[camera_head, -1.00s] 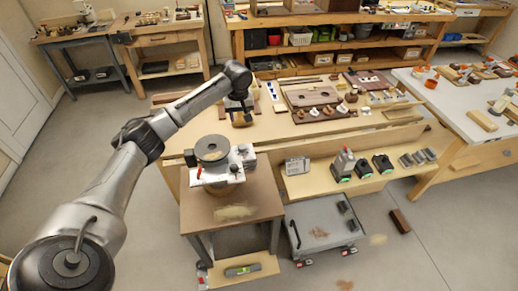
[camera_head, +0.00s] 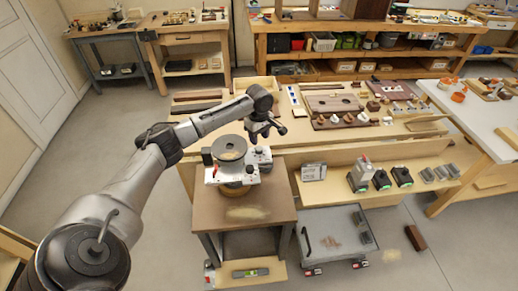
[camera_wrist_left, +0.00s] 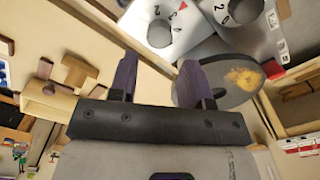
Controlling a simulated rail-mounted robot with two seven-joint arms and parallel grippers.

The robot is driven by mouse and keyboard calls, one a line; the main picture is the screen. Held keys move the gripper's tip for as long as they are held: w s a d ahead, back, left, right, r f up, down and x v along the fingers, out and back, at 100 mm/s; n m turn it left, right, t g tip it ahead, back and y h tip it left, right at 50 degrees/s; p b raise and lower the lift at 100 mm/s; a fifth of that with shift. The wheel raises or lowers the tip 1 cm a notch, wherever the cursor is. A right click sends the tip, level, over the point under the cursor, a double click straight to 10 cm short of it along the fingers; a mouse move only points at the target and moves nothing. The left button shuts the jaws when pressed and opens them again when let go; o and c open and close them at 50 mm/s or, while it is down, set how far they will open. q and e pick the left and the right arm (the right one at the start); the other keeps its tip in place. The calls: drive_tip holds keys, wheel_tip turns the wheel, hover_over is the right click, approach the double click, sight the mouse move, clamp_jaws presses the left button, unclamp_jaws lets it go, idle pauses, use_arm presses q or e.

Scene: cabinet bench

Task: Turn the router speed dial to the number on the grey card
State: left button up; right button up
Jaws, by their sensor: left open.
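The router (camera_head: 237,190) is a white and dark machine with a round dark top plate, standing on a small brown table. In the left wrist view two pale dials show: one (camera_wrist_left: 160,24) with the numbers 2, 3 and 4 beside it, and another (camera_wrist_left: 235,8) with 2 and 0. I cannot tell which is the speed dial. My left gripper (camera_head: 267,132) is open and empty, just behind and right of the router's top plate; its dark purple fingers (camera_wrist_left: 158,66) are apart from the dials. A small greyish card (camera_head: 313,172) stands on the shelf to the right; its writing is unreadable.
The small brown table (camera_head: 275,207) abuts the long workbench (camera_head: 400,131), which holds several wooden parts. A grey cart (camera_head: 325,222) stands to its right. Black and grey devices (camera_head: 382,180) stand on the front shelf. A brown block (camera_head: 416,237) lies on the floor.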

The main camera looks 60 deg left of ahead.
sight(259, 148)
use_arm(q)
drive_tip(key=shift+f+b, duration=0.35)
drive_tip(key=shift+f, duration=2.75)
drive_tip(key=shift+c, duration=0.2)
